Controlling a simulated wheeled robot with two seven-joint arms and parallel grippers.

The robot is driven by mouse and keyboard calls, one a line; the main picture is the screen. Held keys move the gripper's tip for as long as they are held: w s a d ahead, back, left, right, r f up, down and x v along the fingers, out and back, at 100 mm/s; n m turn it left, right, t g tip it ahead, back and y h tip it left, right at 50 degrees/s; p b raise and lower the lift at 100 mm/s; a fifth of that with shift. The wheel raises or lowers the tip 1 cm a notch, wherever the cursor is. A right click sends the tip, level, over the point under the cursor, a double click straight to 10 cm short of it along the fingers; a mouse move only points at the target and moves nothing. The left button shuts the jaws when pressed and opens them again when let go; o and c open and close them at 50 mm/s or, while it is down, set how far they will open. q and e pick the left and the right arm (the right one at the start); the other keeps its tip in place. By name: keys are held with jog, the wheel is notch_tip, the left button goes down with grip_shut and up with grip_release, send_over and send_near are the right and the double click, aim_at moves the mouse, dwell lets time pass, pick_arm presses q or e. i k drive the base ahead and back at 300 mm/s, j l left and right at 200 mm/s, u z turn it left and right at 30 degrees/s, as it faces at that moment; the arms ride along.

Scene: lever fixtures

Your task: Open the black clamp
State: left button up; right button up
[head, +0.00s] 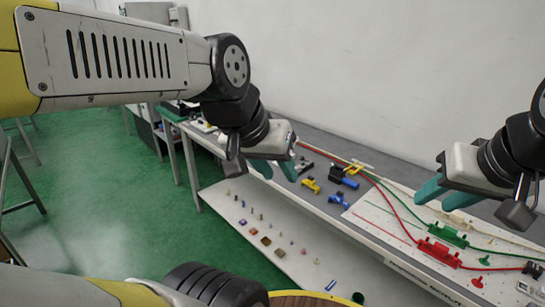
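Several lever fixtures lie on the grey bench. A small dark piece (305,164) sits just right of my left gripper, partly hidden by it. A black piece with a blue part (341,176) lies farther right. Another small black piece (533,268) is at the right edge, by a red cable. I cannot tell which of these is the black clamp. My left gripper (276,170) has its teal fingers apart, with nothing seen between them, above the bench's left part. My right gripper (441,194) is also open and empty, above the white board on the right.
A yellow and blue fixture (310,185) and a blue one (338,199) lie in front. A green fixture (448,235) and a red fixture (438,252) with cables occupy the white board. A lower shelf (318,272) holds several small parts. A wall stands behind the bench.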

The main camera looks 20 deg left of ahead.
aim_at(301, 158)
jog(key=u, duration=0.4)
jog(key=i+l+u, duration=0.15)
jog(key=i, duration=1)
